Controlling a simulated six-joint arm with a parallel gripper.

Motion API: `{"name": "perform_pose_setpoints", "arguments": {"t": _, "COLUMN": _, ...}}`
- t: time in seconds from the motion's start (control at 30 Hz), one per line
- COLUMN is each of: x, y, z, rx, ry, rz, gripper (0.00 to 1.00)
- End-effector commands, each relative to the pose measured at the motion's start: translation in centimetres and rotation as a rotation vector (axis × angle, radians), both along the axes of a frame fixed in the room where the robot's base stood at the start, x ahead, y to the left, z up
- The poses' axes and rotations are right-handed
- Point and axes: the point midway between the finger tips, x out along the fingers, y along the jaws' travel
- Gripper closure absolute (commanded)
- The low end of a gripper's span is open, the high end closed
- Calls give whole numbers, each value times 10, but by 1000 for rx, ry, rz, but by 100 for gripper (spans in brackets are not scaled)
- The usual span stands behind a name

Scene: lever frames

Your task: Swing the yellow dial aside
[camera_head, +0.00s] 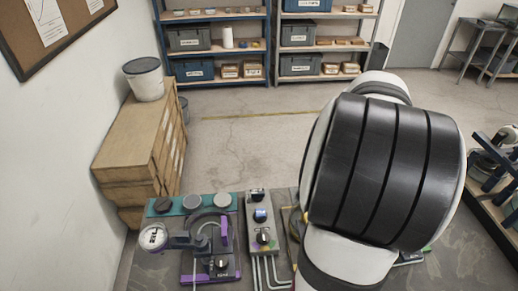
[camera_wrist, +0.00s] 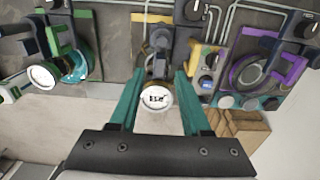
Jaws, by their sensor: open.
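The yellow-framed lever unit (camera_wrist: 147,18) is in the upper middle of the wrist view. A dark arm on it carries a round white dial (camera_wrist: 156,98) with dark marks on its face. My gripper (camera_wrist: 160,72) has two teal fingers, spread apart, one on each side of the dial. I see gaps between the dial and both fingers; I cannot tell how they compare in height. In the head view my arm hides most of the yellow unit and its dial.
A purple lever unit (camera_head: 222,262) with its own white dial (camera_head: 153,238) stands at the left on the bench. A grey control box (camera_head: 262,235) with knobs is beside it. A green lever unit (camera_wrist: 83,30) is on the other side. Cardboard boxes (camera_head: 140,150) stand behind.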

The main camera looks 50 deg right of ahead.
Motion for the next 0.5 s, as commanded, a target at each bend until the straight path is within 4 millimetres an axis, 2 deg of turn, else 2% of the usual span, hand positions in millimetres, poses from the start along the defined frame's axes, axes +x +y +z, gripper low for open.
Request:
{"name": "perform_pose_setpoints", "arguments": {"t": 0.1, "x": 0, "y": 1, "z": -21, "rx": 4, "ry": 1, "rz": 0, "gripper": 52}}
{"name": "perform_pose_setpoints", "arguments": {"t": 0.2, "x": 0, "y": 1, "z": -31, "rx": 1, "ry": 0, "rz": 0, "gripper": 52}}
{"name": "perform_pose_setpoints", "arguments": {"t": 0.5, "x": 0, "y": 0, "z": -34, "rx": -1, "ry": -1, "rz": 0, "gripper": 52}}
